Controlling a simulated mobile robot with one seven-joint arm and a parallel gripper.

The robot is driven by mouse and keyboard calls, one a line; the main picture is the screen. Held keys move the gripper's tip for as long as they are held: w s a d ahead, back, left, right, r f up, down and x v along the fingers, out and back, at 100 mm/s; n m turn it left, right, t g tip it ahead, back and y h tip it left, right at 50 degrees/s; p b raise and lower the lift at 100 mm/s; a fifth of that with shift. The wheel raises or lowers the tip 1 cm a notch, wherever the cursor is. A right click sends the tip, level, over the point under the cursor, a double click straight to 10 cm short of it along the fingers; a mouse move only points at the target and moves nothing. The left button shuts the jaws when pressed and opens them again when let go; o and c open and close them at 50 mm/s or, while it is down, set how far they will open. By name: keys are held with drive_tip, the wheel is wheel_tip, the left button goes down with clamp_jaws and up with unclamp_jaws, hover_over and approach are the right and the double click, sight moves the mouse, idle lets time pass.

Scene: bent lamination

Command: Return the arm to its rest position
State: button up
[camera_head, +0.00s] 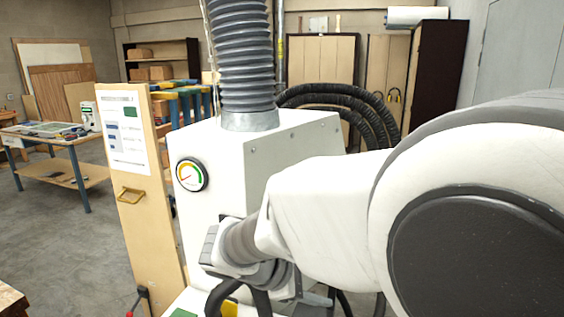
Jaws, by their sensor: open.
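My arm (325,205) comes in from the right and fills much of the lower right of the head view. Its white links run left to a grey wrist (243,243) in front of the white machine. My gripper (240,298) hangs below the wrist at the bottom edge. Two dark, curved finger parts show apart, and I see nothing held between them. The fingertips are cut off or hard to make out.
A white machine cabinet (225,160) with a round gauge (191,174) and a grey ribbed duct (245,60) stands close behind the wrist. A wooden panel (150,225) stands to its left. A workbench (85,155) is farther left, with open floor (60,235) before it.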

drive_tip(key=s+d+r+m+y, duration=0.2)
drive_tip(key=s+d+m+y, duration=0.1)
drive_tip(key=s+m, duration=0.5)
drive_tip(key=s+d+r+m+y, duration=0.3)
drive_tip(key=s+d+m+y, duration=0.1)
drive_tip(key=s+m, duration=0.3)
drive_tip(key=shift+s+r+m+t+y, duration=0.2)
drive_tip(key=shift+s+m+t+y, duration=0.15)
drive_tip(key=shift+m+y, duration=0.3)
